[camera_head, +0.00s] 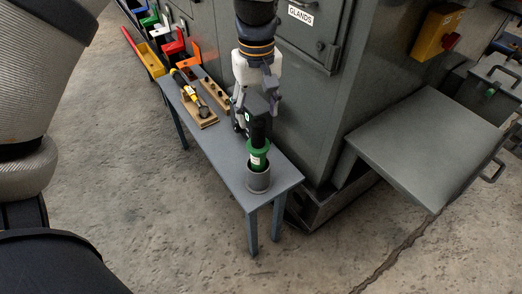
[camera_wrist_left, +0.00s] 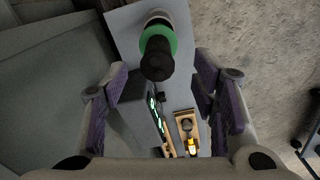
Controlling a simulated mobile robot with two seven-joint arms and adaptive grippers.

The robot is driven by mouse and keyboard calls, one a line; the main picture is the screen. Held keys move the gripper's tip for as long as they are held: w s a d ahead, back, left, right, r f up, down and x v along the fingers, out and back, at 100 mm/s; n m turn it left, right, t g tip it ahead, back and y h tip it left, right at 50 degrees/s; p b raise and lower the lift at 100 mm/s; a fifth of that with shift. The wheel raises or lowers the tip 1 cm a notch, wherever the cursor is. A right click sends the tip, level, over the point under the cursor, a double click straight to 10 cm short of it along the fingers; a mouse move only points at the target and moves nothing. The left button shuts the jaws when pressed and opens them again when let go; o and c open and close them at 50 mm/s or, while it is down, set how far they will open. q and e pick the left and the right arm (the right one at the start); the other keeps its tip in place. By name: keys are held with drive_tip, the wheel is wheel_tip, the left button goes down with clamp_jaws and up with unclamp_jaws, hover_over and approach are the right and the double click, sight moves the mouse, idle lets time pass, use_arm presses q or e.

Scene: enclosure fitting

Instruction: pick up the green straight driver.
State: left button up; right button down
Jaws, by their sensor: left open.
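The green straight driver (camera_head: 258,155) has a black grip and a green collar. It stands upright in a grey cup (camera_head: 258,180) at the near end of a narrow grey table. My left gripper (camera_head: 256,100) is open above and just behind the driver's grip. In the left wrist view the driver (camera_wrist_left: 158,58) shows its black end and green collar between the spread fingers of my gripper (camera_wrist_left: 160,85), with room on both sides. The cup's inside and the driver's lower part are hidden. My right gripper is not in view.
A yellow-and-black driver (camera_head: 188,88) lies on a wooden block (camera_head: 203,118); another wooden block (camera_head: 214,94) is beside it. A dark device with lit green marks (camera_wrist_left: 157,122) is near the driver. A grey cabinet (camera_head: 300,120) stands close behind the table (camera_head: 225,160). Coloured bins (camera_head: 172,47) are at the far end.

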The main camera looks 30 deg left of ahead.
sight(258, 121)
use_arm(q)
drive_tip(key=f, duration=0.7)
drive_tip(key=shift+w+a+f+b, duration=0.15)
drive_tip(key=shift+w+b, duration=0.15)
clamp_jaws()
